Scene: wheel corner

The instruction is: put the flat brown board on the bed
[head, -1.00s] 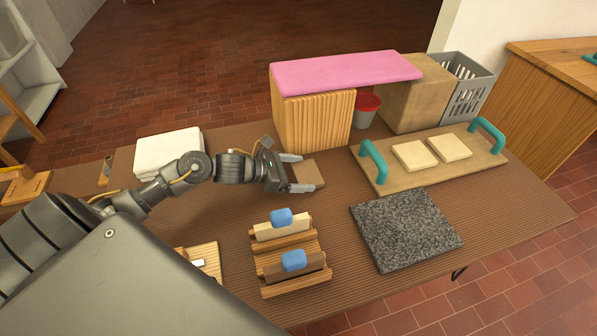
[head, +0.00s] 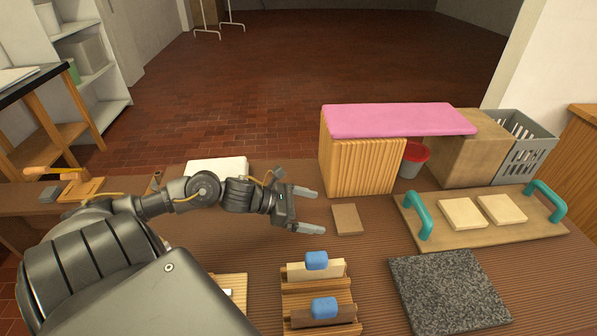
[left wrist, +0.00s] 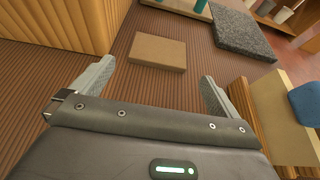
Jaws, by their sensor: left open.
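The flat brown board (head: 347,219) lies on the ribbed brown table in front of the ribbed wooden block (head: 362,166). It also shows in the left wrist view (left wrist: 157,51), just beyond the fingertips. My left gripper (head: 314,211) is open and empty, to the left of the board, with its fingers pointing towards it and apart from it. A pink slab (head: 398,119) lies across the ribbed block and a brown box (head: 465,150). I cannot tell which thing is the bed. My right gripper is not in view.
Wooden holders (head: 318,296) with blue-topped pieces stand nearest the left gripper. A speckled dark slab (head: 448,290) and a teal-handled tray (head: 480,236) with two pale tiles lie at right. A red-rimmed cup (head: 413,160) and grey basket (head: 522,148) stand behind.

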